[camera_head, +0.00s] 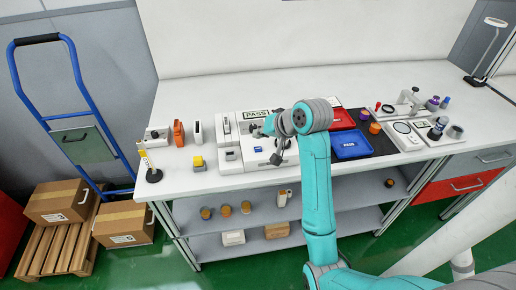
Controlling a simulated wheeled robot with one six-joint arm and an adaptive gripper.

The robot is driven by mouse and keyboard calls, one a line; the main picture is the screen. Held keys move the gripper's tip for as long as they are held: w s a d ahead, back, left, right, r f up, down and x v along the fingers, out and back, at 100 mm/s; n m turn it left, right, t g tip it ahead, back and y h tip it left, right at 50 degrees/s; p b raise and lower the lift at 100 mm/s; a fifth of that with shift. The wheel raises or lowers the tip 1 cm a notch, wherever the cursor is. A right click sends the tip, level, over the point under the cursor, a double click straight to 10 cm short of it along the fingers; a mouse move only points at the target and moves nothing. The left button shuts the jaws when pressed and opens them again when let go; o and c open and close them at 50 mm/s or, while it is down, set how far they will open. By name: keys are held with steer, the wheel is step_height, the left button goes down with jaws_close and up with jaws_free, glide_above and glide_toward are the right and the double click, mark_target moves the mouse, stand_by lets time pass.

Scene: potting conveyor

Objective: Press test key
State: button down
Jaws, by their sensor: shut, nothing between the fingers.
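A white test unit (230,166) stands on the bench, with a display reading PASS (257,114) at its back. A small blue piece (258,149) shows on the unit's front area. I cannot tell for certain which part is the test key. My arm hides part of the unit's right side.
A blue tray labelled PASS (351,145) and a red tray (341,119) lie right of my arm on a dark mat. Orange (178,133) and yellow (198,162) items stand left of the unit. The back of the bench is clear.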

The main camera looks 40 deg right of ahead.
steer(key=shift+r, duration=1.05)
